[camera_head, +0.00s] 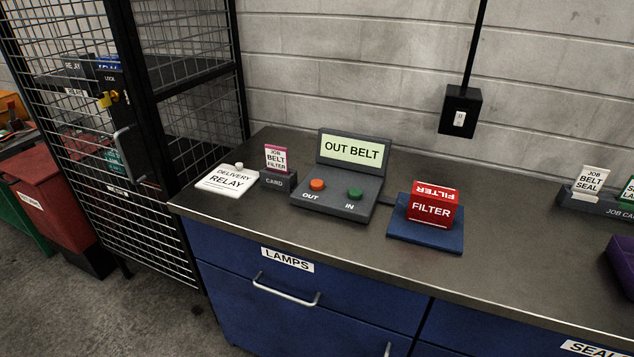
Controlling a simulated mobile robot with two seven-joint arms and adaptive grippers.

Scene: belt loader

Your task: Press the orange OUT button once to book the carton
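The orange OUT button (317,184) sits at the left of a dark grey console (335,204) on the counter. The console's raised screen (352,150) reads "OUT BELT". A red carton marked "FILTER" (432,208) stands on a blue mat (404,231) just right of the console. Neither of my grippers shows in the head view.
Left of the console are a card holder (277,181) with a "JOB BELT FILTER" card and a white "DELIVERY RELAY" pad (228,181). A wire cage (150,200) stands at the counter's left end.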

